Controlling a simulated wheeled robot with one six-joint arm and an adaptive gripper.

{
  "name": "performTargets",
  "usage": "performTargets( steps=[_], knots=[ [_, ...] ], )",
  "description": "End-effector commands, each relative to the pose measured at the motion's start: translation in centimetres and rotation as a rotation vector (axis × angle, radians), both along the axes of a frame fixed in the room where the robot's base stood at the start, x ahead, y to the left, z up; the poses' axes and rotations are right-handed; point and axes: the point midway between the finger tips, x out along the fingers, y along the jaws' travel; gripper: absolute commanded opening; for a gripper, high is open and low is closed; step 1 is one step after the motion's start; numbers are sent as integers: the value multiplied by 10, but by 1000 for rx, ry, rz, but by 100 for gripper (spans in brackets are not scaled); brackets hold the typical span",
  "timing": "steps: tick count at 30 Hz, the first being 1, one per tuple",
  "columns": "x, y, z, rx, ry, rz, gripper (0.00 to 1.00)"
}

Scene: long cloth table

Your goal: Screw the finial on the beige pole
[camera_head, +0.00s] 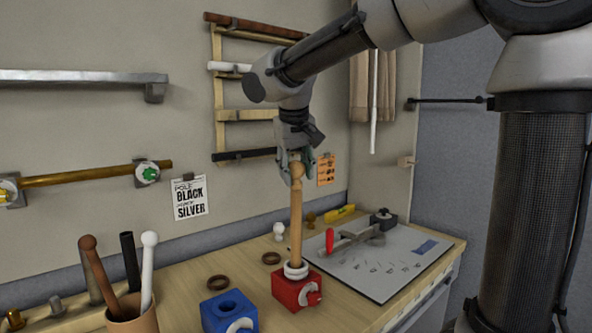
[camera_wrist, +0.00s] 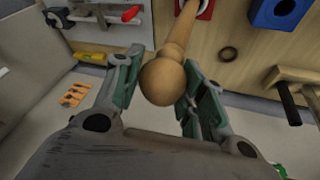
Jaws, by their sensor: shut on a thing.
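The beige wooden pole (camera_head: 295,220) stands upright in a red block clamp (camera_head: 290,292) with a white collar at its mouth. The round wooden finial (camera_wrist: 162,84) is at the pole's top end, in line with the pole (camera_wrist: 187,24), and I see no clear gap between them. My gripper (camera_head: 297,166) points down over the top of the pole. In the wrist view my gripper (camera_wrist: 163,68) has its green-padded fingers on either side of the finial, shut on it. The thread is hidden, so I cannot tell how far the finial is screwed on.
A blue block (camera_head: 229,311) with an empty hole stands left of the red clamp. Brown rings (camera_head: 271,258) and a white finial (camera_head: 279,230) lie behind. A pot (camera_head: 134,315) of poles is at front left. A grey board (camera_head: 385,262) with a red-handled tool lies right.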

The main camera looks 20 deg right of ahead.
Motion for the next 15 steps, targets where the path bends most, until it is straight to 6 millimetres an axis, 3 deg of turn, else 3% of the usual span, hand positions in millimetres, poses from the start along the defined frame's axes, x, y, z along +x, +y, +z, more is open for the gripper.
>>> performTargets(
  steps=[15],
  knots=[
    [1, 0, 0, -1, 1, -976, 19]
  ],
)
